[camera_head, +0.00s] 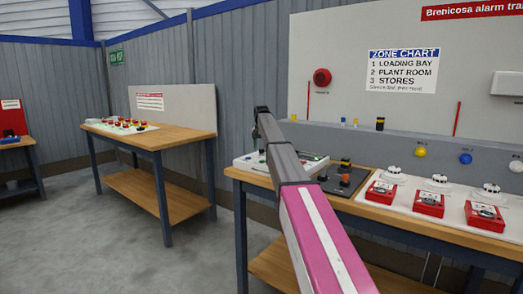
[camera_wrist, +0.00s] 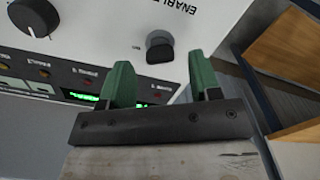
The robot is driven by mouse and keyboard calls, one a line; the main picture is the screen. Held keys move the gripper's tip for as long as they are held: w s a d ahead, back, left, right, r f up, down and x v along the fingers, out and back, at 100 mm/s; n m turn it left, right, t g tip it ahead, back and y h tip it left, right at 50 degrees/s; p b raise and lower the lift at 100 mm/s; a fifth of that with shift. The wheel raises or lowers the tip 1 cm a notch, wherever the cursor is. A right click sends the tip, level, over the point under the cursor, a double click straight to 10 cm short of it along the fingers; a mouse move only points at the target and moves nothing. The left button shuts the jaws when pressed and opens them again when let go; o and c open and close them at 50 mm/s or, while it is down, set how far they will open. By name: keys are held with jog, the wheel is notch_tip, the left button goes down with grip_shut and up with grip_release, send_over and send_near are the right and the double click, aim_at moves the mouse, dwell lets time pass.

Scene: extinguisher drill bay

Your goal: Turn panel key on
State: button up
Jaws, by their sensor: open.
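In the wrist view, my gripper (camera_wrist: 160,76) is open, its two green fingers apart with nothing between them. A dark key-like knob (camera_wrist: 160,47) stands on the white panel (camera_wrist: 108,30), beside lettering that reads "ENABLE" and is partly cut off. The knob lies just beyond the fingertips, roughly in line with the gap; I see no clear contact. Whether it is at on or off I cannot tell. In the head view the white panel (camera_head: 247,163) sits at the left end of the near bench, partly hidden by my arm; my gripper cannot be made out there.
A round black knob (camera_wrist: 33,17) and green-lit displays (camera_wrist: 82,97) are near the fingers. On the bench (camera_head: 460,230) stand a dark box with buttons (camera_head: 343,181) and several red call points (camera_head: 429,204). A second bench (camera_head: 150,137) stands at left; the floor between is clear.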

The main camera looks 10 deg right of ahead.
notch_tip(320, 180, up, 9)
jog(key=shift+f, duration=0.2)
dwell(0.3)
